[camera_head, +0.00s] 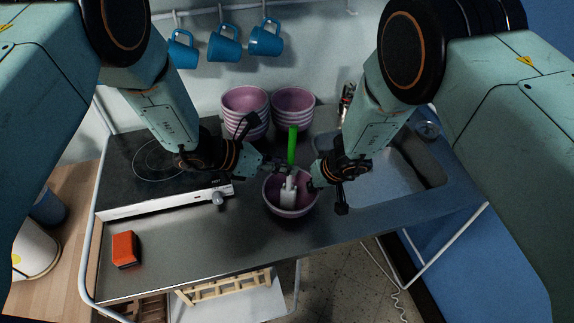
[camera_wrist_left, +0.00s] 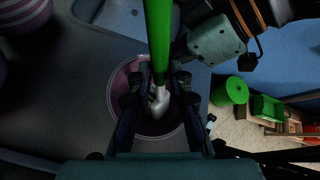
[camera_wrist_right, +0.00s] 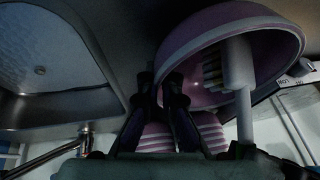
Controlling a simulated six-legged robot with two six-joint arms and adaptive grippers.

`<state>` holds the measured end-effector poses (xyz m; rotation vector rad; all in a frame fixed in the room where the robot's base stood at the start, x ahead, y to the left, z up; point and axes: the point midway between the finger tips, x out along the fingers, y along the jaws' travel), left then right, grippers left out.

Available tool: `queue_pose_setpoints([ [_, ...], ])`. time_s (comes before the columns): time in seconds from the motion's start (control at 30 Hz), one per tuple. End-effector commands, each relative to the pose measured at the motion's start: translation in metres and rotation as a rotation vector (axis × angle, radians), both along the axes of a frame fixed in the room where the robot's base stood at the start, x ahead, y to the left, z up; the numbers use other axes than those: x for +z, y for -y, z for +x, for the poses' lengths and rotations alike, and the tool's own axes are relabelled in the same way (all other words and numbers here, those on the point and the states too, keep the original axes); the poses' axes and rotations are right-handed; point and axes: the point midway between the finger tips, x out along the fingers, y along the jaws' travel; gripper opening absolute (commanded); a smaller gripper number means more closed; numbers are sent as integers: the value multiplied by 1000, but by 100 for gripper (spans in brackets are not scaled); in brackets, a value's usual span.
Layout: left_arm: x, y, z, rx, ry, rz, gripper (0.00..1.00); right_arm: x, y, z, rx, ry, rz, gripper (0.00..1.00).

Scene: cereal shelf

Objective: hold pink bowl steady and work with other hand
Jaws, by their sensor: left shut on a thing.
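The pink bowl (camera_head: 273,190) stands on the grey counter near its front edge; it also shows in the left wrist view (camera_wrist_left: 118,92) and right wrist view (camera_wrist_right: 205,32). A brush with a green handle (camera_head: 292,146) and white head (camera_head: 288,194) is upright with its head inside the bowl. My left gripper (camera_head: 284,170) is shut on the brush above the bowl. My right gripper (camera_head: 317,176) is at the bowl's right rim. In the right wrist view its fingers (camera_wrist_right: 159,80) are close together beside the bowl wall; whether they grip the rim is unclear.
Two stacks of pink bowls (camera_head: 245,101) (camera_head: 293,99) stand behind. A sink (camera_head: 385,180) is to the right, a black cooktop (camera_head: 148,160) to the left. An orange sponge (camera_head: 125,249) lies front left. Blue mugs (camera_head: 224,44) hang on the wall. The counter's front left is mostly clear.

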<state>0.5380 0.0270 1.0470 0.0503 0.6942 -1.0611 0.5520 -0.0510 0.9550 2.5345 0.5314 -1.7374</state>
Motion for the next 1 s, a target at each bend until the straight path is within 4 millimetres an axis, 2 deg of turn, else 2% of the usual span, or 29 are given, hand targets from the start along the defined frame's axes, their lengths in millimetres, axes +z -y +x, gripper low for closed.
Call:
queue_pose_setpoints([
  [0.27, 1, -11, 1, 1, -3, 2, 0, -3, 1, -3, 0, -7, -4, 0],
  [1.0, 1, 17, -3, -1, -1, 2, 0, -3, 0, -3, 0, -7, -3, 0],
])
